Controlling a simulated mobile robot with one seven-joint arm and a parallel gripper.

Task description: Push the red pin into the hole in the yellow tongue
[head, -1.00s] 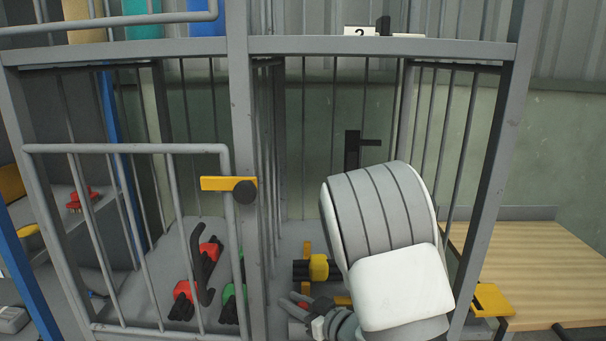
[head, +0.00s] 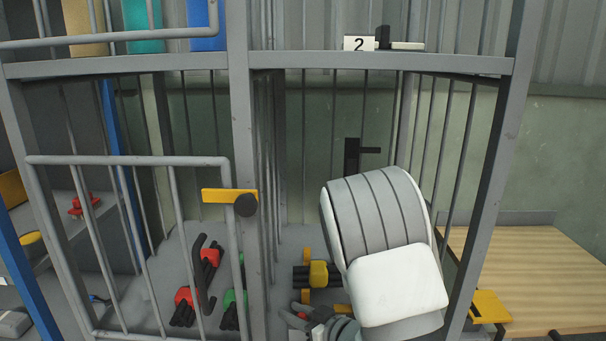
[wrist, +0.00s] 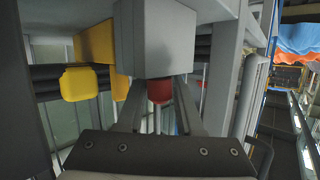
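A red pin (wrist: 159,90) shows in the wrist view between the fingertips of my gripper (wrist: 159,100), which look closed against its sides. The pin's far end is hidden at the underside of a grey block (wrist: 155,38). A yellow plate (wrist: 95,43) stands just left of that block; I cannot tell whether it is the tongue, and no hole shows. In the head view my gripper (head: 308,322) is low inside the right cage bay, partly hidden by my arm. A yellow bar (head: 342,308) lies beside it.
A yellow block with black rods (head: 318,273) lies just behind my gripper; its yellow part also shows in the wrist view (wrist: 79,83). Cage posts and bars stand on both sides. A barred gate (head: 130,160) with a yellow latch (head: 222,195) is left. A wooden table (head: 540,265) is right.

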